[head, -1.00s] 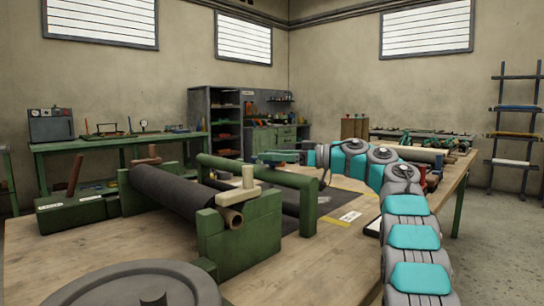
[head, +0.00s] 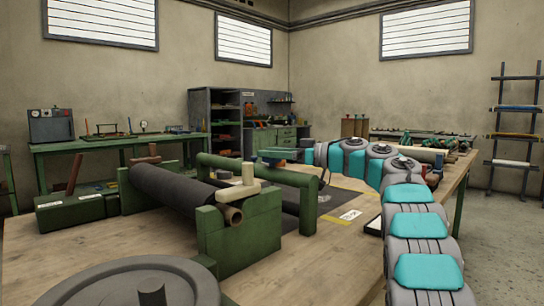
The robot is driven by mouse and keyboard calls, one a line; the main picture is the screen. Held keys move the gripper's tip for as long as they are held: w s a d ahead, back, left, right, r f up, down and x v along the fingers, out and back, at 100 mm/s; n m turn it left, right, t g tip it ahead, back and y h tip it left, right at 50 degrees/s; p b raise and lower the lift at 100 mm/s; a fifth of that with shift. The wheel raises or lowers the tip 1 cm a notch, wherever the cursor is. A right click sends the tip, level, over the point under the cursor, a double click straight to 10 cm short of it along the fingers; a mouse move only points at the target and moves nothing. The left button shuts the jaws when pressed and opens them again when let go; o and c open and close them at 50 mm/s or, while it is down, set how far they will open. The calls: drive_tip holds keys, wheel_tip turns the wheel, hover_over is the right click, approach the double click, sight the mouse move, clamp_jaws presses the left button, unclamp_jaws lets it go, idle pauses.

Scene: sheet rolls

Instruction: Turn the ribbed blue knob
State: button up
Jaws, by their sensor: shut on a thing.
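A dark roll (head: 172,190) lies in green supports on the wooden table (head: 300,268). A cream block (head: 248,175) sits by its near end. A round grey disc (head: 120,285) is at the front left. The table's front middle is clear.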

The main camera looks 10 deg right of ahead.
drive_tip(key=shift+a+r+m+t+h+p, duration=0.15)
drive_tip(key=shift+m+t+h+p, duration=0.15)
drive_tip(key=shift+m+t+h, duration=0.6)
drive_tip(key=shift+f+t, duration=0.3)
drive_tip(key=shift+t, duration=0.1)
drive_tip(key=shift+f, duration=0.1)
drive_tip(key=o, duration=1.4)
drive_tip(key=shift+d, duration=0.2)
drive_tip(key=shift+c, duration=0.2)
drive_tip(key=shift+s, duration=0.1)
drive_tip(key=shift+v, duration=3.9)
